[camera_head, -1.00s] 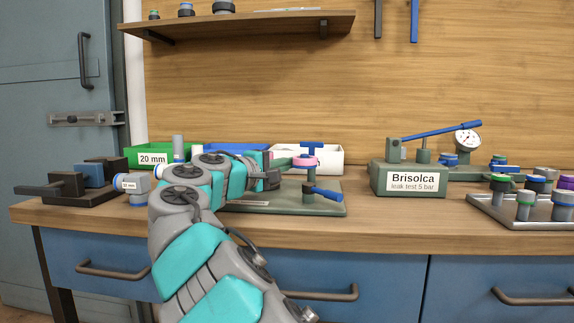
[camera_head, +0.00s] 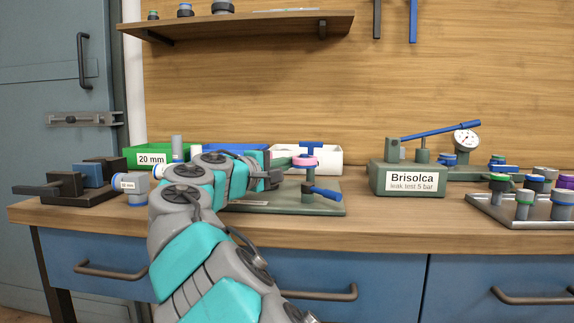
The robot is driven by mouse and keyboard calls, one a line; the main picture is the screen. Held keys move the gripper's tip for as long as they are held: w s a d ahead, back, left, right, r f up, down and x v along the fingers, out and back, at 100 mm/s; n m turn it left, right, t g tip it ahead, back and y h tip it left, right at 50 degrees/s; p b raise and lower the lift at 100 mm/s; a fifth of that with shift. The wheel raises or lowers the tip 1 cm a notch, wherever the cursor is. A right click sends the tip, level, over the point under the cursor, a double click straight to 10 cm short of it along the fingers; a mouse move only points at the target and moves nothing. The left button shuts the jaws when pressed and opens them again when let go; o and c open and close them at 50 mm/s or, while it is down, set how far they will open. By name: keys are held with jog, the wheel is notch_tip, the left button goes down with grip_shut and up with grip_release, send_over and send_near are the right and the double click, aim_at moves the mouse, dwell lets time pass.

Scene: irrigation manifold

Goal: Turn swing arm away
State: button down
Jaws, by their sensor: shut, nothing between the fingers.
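The swing arm fixture stands on a green base plate (camera_head: 325,206) on the bench. It has an upright post with a pink ring (camera_head: 305,161), a blue T-handle (camera_head: 311,147) above it and a blue lever (camera_head: 322,193) lower down pointing right. A green arm (camera_head: 281,162) reaches left from the pink ring, partly hidden by my arm. My gripper (camera_head: 277,178) is just left of the post, below the green arm. It is shut and holds nothing. Whether its fingers touch the fixture I cannot tell.
A green 20 mm bin (camera_head: 154,153), a blue bin (camera_head: 236,148) and a white bin (camera_head: 330,156) stand behind. A leak tester (camera_head: 408,180) is at right, beside a tray of fittings (camera_head: 490,207).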

aim_at(302, 167)
jog(key=shift+s+d+f+n+y+b, duration=0.1)
jog(key=shift+d+n+y+b, duration=0.1)
jog(key=shift+n+y+b, duration=0.15)
jog(key=shift+s+d+n+t+y+b, duration=0.4)
jog(key=shift+d+n+t+y+b, duration=0.25)
jog(key=shift+y, duration=0.3)
jog(key=shift+s+d+n+t+y, duration=0.15)
jog(key=shift+d+n+t+y, duration=0.3)
jog(key=shift+y, duration=0.45)
jog(key=shift+s+d+n+t+y, duration=0.1)
jog(key=shift+d+n+t+y, duration=0.15)
jog(key=shift+n+y, duration=0.55)
jog(key=shift+d, duration=0.45)
jog(key=shift+s, duration=0.1)
